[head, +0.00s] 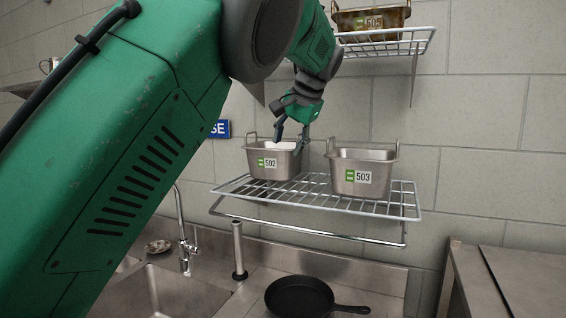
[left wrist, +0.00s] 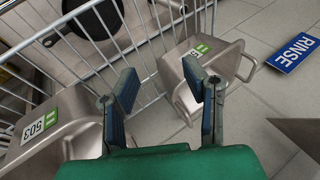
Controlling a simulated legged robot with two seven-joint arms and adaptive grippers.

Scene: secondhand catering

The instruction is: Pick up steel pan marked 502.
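The steel pan marked 502 (head: 258,172) stands upright on the wire shelf (head: 300,197), left of the steel pan marked 503 (head: 376,180). Something white shows at the 502 pan's top, too small to tell. My left gripper (head: 290,138) is at the 502 pan's rim, pointing down, with its fingers apart. In the left wrist view, the left gripper (left wrist: 165,95) has open fingers with a clear gap, and the 502 pan (left wrist: 185,90) lies behind and beside the right-hand finger. I cannot tell whether they touch. The 503 pan (left wrist: 75,130) is at lower left. My right gripper is out of view.
A higher shelf (head: 400,42) holds a rusty-looking pan (head: 352,20) marked 505 or similar. Below are a black frying pan (head: 300,297), a sink (head: 160,290) and a tap (head: 181,230). A blue RINSE sign (left wrist: 295,50) is on the tiled wall.

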